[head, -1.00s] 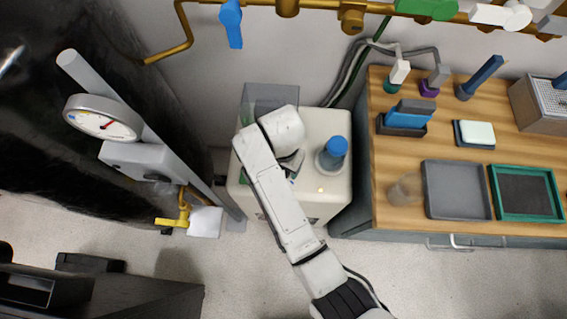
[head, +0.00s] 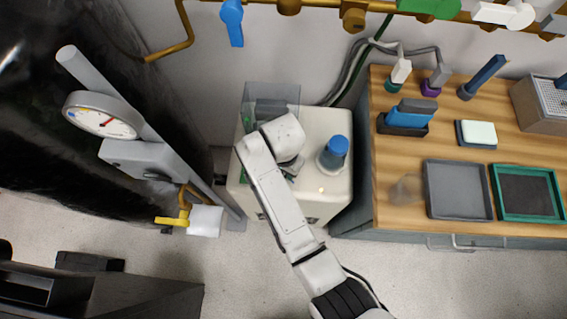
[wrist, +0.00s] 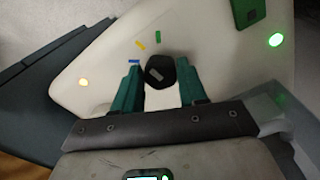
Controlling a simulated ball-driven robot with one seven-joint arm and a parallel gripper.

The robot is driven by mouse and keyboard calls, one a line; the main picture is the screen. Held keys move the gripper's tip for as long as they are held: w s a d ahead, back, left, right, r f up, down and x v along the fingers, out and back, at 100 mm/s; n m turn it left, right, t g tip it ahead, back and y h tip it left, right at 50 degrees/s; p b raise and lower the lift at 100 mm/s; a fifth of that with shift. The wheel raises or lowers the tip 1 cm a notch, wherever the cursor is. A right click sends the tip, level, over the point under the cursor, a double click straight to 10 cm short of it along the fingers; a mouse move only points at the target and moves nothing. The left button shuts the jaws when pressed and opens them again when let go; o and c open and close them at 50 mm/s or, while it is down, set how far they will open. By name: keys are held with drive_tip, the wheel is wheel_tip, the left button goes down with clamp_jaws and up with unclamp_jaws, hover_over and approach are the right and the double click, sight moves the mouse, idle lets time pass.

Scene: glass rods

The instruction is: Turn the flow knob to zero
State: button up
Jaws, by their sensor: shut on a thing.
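The black flow knob (wrist: 160,72) sits on the sloping white face of the machine (wrist: 85,55) in the wrist view. A small pale mark shows on its near side. Blue, yellow and green marks lie around it on the panel. My gripper (wrist: 159,64) has its teal fingers on either side of the knob and is shut on it. In the head view the white machine (head: 325,165) stands in the middle. My arm's end covers the knob and the fingers there.
A blue-capped part (head: 336,150) and a clear box (head: 270,97) sit on the machine beside my arm. A wooden bench (head: 455,150) with trays stands right. A round gauge (head: 104,115) on a post and a yellow valve (head: 172,221) are left. Pipes run above.

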drive_tip(key=c, duration=0.4)
drive_tip(key=shift+o, duration=0.2)
drive_tip(key=n+p, duration=0.2)
drive_tip(key=n, duration=0.1)
drive_tip(key=shift+d+r, duration=0.1)
drive_tip(key=shift+r, duration=0.1)
drive_tip(key=n+p, duration=0.2)
drive_tip(key=n, duration=0.1)
drive_tip(key=shift+n, duration=0.3)
drive_tip(key=n+p, duration=0.2)
drive_tip(key=n, duration=0.3)
drive_tip(key=shift+w+d+f, duration=0.1)
drive_tip(key=shift+n+p, duration=0.5)
drive_tip(key=shift+n, duration=1.6)
